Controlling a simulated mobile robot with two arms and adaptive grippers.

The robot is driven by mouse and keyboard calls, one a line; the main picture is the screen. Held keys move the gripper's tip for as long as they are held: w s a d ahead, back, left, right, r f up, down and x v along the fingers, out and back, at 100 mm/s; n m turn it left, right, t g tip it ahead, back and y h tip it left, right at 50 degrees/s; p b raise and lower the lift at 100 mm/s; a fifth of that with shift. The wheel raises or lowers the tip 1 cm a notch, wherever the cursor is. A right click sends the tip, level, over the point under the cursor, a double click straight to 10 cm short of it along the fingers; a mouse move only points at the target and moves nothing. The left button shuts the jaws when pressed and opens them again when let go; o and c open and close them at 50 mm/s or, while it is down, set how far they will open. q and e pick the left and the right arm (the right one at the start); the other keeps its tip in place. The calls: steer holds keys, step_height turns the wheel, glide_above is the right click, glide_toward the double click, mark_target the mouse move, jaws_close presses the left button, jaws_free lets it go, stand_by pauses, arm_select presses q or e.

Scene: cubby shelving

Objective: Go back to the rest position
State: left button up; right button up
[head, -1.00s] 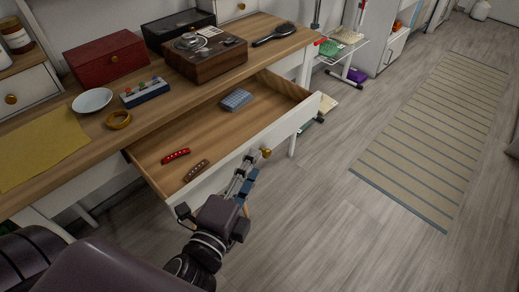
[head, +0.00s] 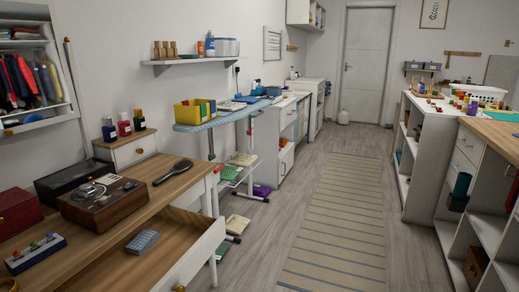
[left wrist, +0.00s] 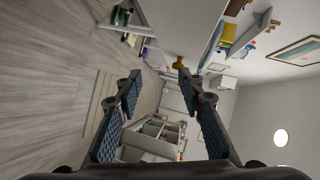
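My left gripper (left wrist: 160,74) shows in the left wrist view with its two padded fingers spread apart and nothing between them. A brass drawer knob (left wrist: 179,62) on a white front shows just past the fingertips, near the right finger; I cannot tell how far beyond it lies. In the head view the wooden desk's drawer (head: 196,257) is pulled open, with a grey-blue ridged block (head: 142,241) inside. The near part of the drawer is cut off by the picture edge. Neither gripper shows in the head view; my right gripper is in no view.
A turntable-like wooden box (head: 103,202), a black hairbrush (head: 173,172) and a button box (head: 36,253) lie on the desk. A blue-topped cart (head: 222,117) stands beyond. A striped rug (head: 335,215) covers the aisle floor. White shelving (head: 418,170) lines the right.

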arm_select(q)
steer(key=s+f+n+g+h+p, duration=0.1)
steer(key=s+f+n+g+p, duration=0.45)
steer(key=f, duration=1.05)
steer(key=s+f+n+g+h+p, duration=0.1)
steer(key=s+f+n+g+p, duration=0.2)
steer(key=s+f+n+g, duration=0.75)
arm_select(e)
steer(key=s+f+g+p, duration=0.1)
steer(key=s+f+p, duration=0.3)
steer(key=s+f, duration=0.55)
arm_select(q)
steer(key=s+a+f+m+t+p, duration=0.1)
steer(key=s+f+m+p, duration=0.1)
steer(key=s+f, duration=0.4)
steer(key=s+a+f+m+t+p, duration=0.1)
steer(key=s+f+p, duration=0.4)
steer(key=s, duration=0.7)
steer(key=shift+a+f+m+y+p, duration=0.3)
steer(key=shift+a+f+m, duration=0.1)
steer(key=shift+a, duration=0.4)
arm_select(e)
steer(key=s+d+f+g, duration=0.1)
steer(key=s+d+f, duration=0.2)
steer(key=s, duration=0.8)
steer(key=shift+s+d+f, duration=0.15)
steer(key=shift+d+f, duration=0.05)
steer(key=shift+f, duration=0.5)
